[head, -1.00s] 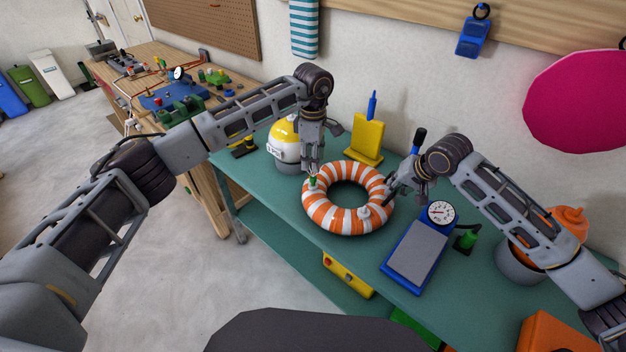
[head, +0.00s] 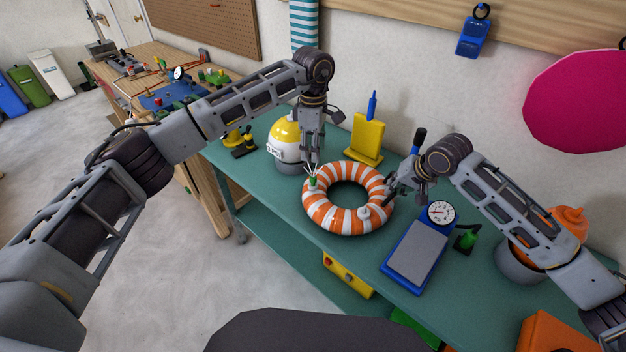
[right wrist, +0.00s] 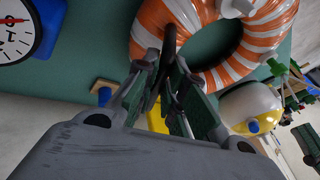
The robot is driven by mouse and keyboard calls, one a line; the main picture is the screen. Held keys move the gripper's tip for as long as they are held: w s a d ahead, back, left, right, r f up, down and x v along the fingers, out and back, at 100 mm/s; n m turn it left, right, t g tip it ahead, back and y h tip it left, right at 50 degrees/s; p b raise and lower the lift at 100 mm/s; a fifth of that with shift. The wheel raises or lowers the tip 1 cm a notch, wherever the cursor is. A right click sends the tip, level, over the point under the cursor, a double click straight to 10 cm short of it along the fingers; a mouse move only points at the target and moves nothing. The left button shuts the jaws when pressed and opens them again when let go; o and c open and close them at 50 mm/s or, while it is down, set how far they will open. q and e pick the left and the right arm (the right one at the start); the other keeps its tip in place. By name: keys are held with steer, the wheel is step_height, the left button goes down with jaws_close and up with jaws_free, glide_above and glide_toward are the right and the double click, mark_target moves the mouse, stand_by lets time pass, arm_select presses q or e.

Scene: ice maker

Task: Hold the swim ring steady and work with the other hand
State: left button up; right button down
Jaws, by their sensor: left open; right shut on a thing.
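The orange-and-white swim ring (head: 347,227) lies on the green bench. It also shows in the right wrist view (right wrist: 221,75). A green cap (head: 312,181) sits at the ring's far left side, and a white valve (head: 363,212) shows on its near side. My left gripper (head: 312,169) is open, pointing down just above the green cap; I cannot tell whether they touch.
A yellow-topped tank (head: 286,133) stands behind the ring at left, and a yellow block (head: 367,137) at the back. A blue gauge device (head: 414,255) is close on the right. An orange item in a grey pot (head: 522,266) stands further right.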

arm_select(q)
steer(key=shift+r, duration=1.65)
arm_select(e)
steer(key=c, duration=1.6)
jaws_free()
steer(key=shift+o, duration=0.2)
arm_select(q)
steer(key=shift+r, duration=0.15)
arm_select(e)
steer(key=shift+r, duration=0.15)
arm_select(q)
step_height(320, 180, up, 9)
steer(key=p, duration=0.9)
steer(key=shift+r, duration=0.15)
arm_select(e)
steer(key=v, duration=0.7)
steer(key=shift+s+d+r, duration=0.15)
steer(key=shift+s+r, duration=0.05)
steer(key=shift+r, duration=0.15)
